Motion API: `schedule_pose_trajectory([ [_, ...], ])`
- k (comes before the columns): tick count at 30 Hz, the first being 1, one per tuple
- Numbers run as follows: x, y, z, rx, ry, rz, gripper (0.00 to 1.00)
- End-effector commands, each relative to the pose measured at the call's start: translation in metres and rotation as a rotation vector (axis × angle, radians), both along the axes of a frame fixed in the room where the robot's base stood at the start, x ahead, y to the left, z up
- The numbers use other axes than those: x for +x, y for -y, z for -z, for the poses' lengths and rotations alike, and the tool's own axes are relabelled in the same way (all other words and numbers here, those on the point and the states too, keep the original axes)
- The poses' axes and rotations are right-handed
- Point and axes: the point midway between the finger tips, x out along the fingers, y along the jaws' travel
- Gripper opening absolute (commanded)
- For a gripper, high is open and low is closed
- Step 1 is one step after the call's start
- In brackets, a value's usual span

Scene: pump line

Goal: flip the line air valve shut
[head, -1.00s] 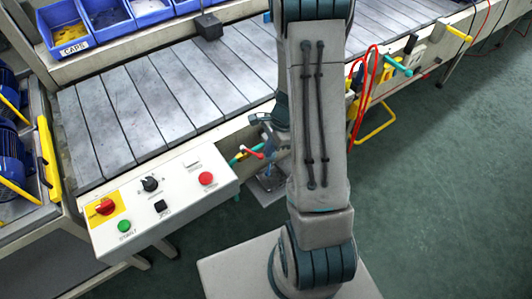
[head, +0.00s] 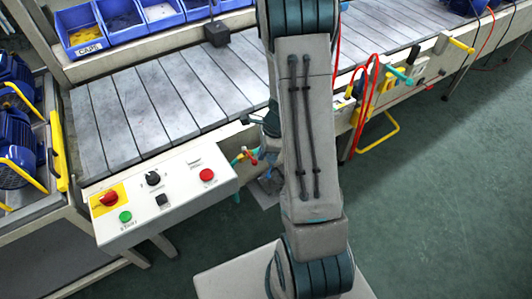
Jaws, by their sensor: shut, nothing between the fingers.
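A small valve with a red lever (head: 250,157) sits on a teal and yellow pipe at the conveyor's front side, just right of the control box. I take it for the line air valve, but no label is readable. My gripper (head: 260,151) is close beside the lever, partly hidden behind my own arm. It is shut and holds nothing. I cannot tell whether its fingertips touch the lever, or the lever's exact angle.
A white control box (head: 176,216) with a red knob and buttons stands left of the valve. The slatted conveyor (head: 150,110) runs behind. Red hoses (head: 364,110) and a teal handle (head: 401,77) are on the right. The green floor at right is clear.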

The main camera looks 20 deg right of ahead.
Motion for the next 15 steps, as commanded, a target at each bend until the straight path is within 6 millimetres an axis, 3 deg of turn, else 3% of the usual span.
schedule_pose_trajectory([
  [15,-0.0005,0.003,-0.0084,0.0,0.0,0.003,0.0],
])
